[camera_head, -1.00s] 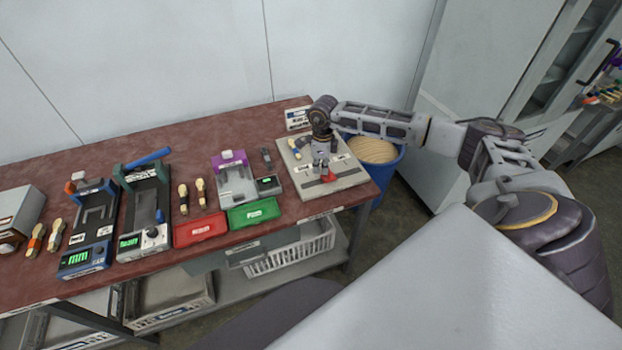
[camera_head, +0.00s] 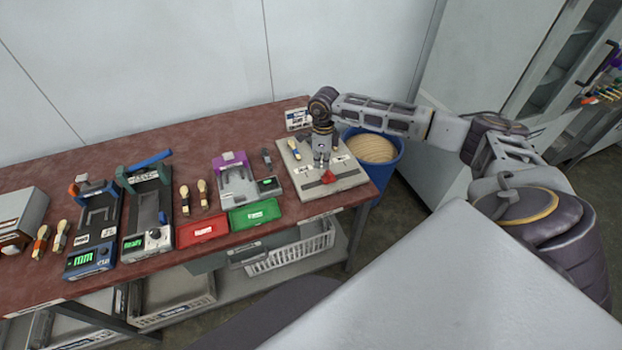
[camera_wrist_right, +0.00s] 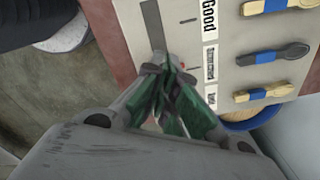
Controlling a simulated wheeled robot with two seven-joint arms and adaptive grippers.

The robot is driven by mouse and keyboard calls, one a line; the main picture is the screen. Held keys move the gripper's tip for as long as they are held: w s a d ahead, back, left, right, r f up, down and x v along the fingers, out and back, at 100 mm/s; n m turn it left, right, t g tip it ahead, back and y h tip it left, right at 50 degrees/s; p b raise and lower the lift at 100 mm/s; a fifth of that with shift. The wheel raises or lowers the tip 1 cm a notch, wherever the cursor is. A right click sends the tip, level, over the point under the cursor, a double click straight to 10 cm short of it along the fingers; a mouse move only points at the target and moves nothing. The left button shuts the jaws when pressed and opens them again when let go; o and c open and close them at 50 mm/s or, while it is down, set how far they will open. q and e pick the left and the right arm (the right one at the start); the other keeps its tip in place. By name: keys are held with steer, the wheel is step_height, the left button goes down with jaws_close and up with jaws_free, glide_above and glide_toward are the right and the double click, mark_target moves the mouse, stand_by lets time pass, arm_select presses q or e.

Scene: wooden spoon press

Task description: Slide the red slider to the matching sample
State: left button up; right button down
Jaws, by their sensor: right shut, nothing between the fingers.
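The light sample board (camera_head: 345,180) lies at the right end of the table. The red slider (camera_head: 328,177) sits near its front edge. In the wrist view, the board's bare surface (camera_wrist_right: 215,85) carries a dark slider track (camera_wrist_right: 152,22), a "Good" label (camera_wrist_right: 208,18) and spoon samples with blue bands, one of them dark (camera_wrist_right: 272,54). My right gripper (camera_head: 321,166) points down over the board, right beside the slider. Its fingers (camera_wrist_right: 166,72) are shut and empty. They hide most of the slider in the wrist view, so contact cannot be told. My left gripper is out of view.
A blue bin (camera_head: 388,178) stands past the table's right end. Left of the board are a purple-topped device (camera_head: 236,178), a green tray (camera_head: 255,214), a red tray (camera_head: 202,230) and two clamp devices (camera_head: 146,215). A small sign (camera_head: 298,119) stands behind the board.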

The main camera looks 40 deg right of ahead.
steer(key=shift+r+p, duration=0.5)
steer(key=shift+r, duration=0.65)
steer(key=shift+a, duration=0.1)
